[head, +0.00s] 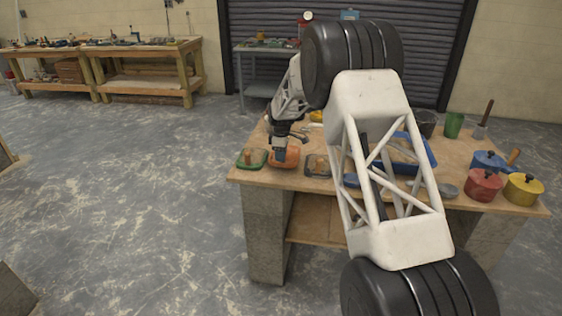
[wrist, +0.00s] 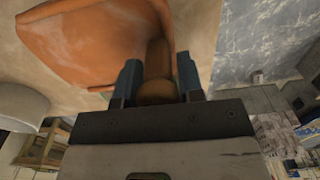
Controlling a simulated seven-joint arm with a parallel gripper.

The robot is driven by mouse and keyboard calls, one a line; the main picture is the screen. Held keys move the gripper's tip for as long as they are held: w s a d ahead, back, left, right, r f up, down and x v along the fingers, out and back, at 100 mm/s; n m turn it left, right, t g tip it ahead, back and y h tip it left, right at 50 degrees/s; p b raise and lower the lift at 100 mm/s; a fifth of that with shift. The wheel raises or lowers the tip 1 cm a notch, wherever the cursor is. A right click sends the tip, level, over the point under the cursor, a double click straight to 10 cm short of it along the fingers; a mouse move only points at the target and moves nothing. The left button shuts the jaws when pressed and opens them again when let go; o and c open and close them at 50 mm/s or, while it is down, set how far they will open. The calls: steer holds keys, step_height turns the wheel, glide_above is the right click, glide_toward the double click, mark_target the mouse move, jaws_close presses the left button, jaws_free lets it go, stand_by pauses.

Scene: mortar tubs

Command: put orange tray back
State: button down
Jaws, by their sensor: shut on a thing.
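The orange tray (head: 290,158) is at the left front part of the wooden table, between a green tray (head: 246,163) and a grey tray (head: 318,168). My gripper (head: 280,155) is over it from above. In the wrist view my gripper (wrist: 158,88) has its two blue-grey fingers on either side of a brown wooden handle. The orange tray (wrist: 90,40) fills the upper left there, beside the handle. Whether the tray rests on the table or hangs just above it I cannot tell.
The table (head: 265,178) has its left front edge close by. My arm hides its middle, with part of a blue tray (head: 428,155) behind. A red pot (head: 482,187), a yellow pot (head: 522,191) and a green cup (head: 453,126) stand at the right.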

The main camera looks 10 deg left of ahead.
mark_target(281, 163)
steer(key=shift+f, duration=1.6)
steer(key=c, duration=0.7)
jaws_free()
steer(key=shift+f, duration=0.1)
steer(key=shift+c, duration=0.2)
steer(key=shift+r, duration=6.1)
